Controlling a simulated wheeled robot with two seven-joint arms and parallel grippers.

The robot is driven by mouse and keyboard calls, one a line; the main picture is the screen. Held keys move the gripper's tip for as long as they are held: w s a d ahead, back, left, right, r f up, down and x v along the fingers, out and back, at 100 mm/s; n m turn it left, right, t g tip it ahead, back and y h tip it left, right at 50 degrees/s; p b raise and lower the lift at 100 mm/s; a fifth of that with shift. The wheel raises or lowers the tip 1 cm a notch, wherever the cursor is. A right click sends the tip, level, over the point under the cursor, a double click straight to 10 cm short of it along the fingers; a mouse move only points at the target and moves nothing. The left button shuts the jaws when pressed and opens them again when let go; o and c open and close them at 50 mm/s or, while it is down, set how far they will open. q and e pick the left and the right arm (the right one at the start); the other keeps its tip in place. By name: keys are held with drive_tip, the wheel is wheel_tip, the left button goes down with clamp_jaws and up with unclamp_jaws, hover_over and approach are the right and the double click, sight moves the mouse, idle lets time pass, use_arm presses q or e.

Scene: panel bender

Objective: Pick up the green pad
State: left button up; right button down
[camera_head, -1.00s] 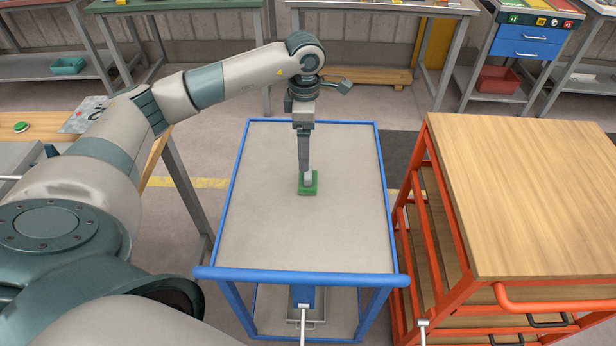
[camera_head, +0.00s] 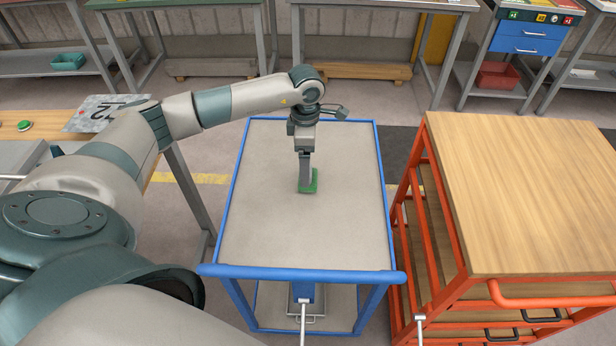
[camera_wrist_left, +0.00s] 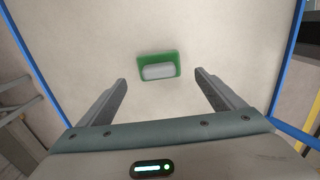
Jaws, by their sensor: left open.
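The green pad (camera_head: 314,184) lies on the grey top of the blue-framed cart (camera_head: 260,210), partly hidden behind my left gripper in the head view. In the left wrist view the green pad (camera_wrist_left: 160,65) shows whole, with a pale grey block on its top. My left gripper (camera_head: 305,186) points down over the pad. In the wrist view its two fingers (camera_wrist_left: 160,76) are wide apart, one toward each side of the pad, with nothing between them. I cannot tell the exact height of the tips above the pad. My right gripper is not in view.
A red-framed cart with a wooden top (camera_head: 520,190) stands close to the right of the blue cart. A workbench with a green button (camera_head: 25,126) is at the left. The blue cart's top around the pad is clear.

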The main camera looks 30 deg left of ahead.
use_arm(q)
drive_tip(key=shift+d+f+p, duration=0.1)
drive_tip(key=shift+f+p, duration=0.2)
drive_tip(key=shift+p, duration=0.05)
drive_tip(key=f, duration=0.1)
drive_tip(key=f+p, duration=0.1)
drive_tip(key=f, duration=0.1)
drive_tip(key=shift+w+d, duration=0.1)
drive_tip(key=shift+w, duration=0.1)
drive_tip(key=shift+f, duration=0.55)
drive_tip(key=c, duration=1.1)
